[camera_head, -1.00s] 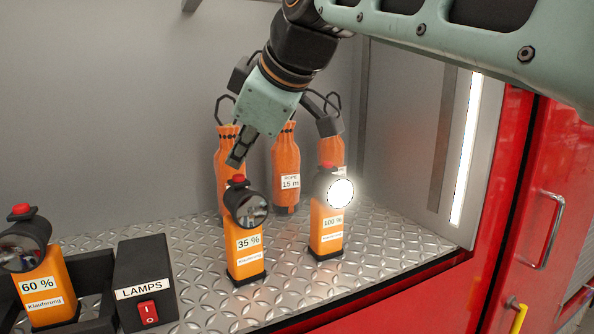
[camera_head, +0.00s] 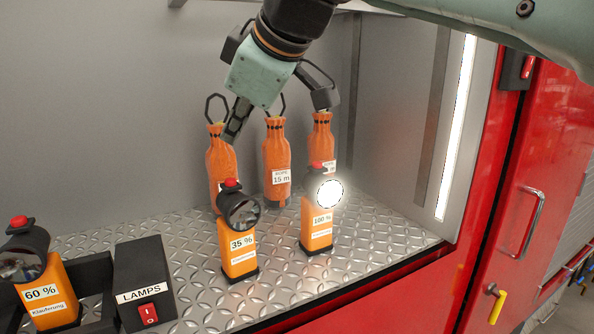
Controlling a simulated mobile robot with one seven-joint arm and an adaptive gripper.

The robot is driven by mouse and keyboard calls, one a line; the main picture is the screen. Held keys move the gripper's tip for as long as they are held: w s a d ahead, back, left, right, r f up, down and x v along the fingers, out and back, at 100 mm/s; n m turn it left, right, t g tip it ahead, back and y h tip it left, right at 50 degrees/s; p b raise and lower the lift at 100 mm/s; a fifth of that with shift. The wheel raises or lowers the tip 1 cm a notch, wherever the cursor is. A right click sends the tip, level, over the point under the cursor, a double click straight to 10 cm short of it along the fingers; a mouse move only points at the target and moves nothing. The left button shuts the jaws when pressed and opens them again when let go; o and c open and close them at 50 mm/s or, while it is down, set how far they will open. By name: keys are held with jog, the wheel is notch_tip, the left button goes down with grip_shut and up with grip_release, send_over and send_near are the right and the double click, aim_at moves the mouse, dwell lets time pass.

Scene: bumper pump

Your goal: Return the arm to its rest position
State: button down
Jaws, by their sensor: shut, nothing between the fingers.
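My gripper (camera_head: 236,120) is shut and empty. It hangs from my raised arm in front of the orange rope bags, above the 35 % lamp. The orange lamp marked 35 % (camera_head: 238,243) stands upright on the metal plate floor, unlit. The orange lamp marked 100 % (camera_head: 317,226) stands to its right and is lit. No lamp touches the gripper.
Three orange rope bags (camera_head: 277,160) with black loops stand at the back. A black LAMPS switch box (camera_head: 144,285) stands at front left. The compartment has a grey wall (camera_head: 120,100), a lit strip (camera_head: 457,130) at right and a red door (camera_head: 535,190) beyond. Patterned floor (camera_head: 370,235) is clear at right.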

jog(key=s+d+f+m+h, duration=0.2)
jog(key=s+d+f+m, duration=0.3)
jog(key=d+f, duration=0.3)
jog(key=s+d+f+m+h, duration=0.2)
jog(key=s+d+f+m, duration=0.3)
jog(key=d+f, duration=0.4)
jog(key=s+d+f+m+g+h, duration=0.1)
jog(key=s+d+f+m+h, duration=0.1)
jog(key=s+d+f+m, duration=0.3)
jog(key=d+f+m, duration=0.2)
jog(key=d+f, duration=0.2)
jog(key=f, duration=0.1)
jog(key=shift+s+d+f, duration=0.2)
jog(key=shift+s+f, duration=0.15)
jog(key=shift+s, duration=0.05)
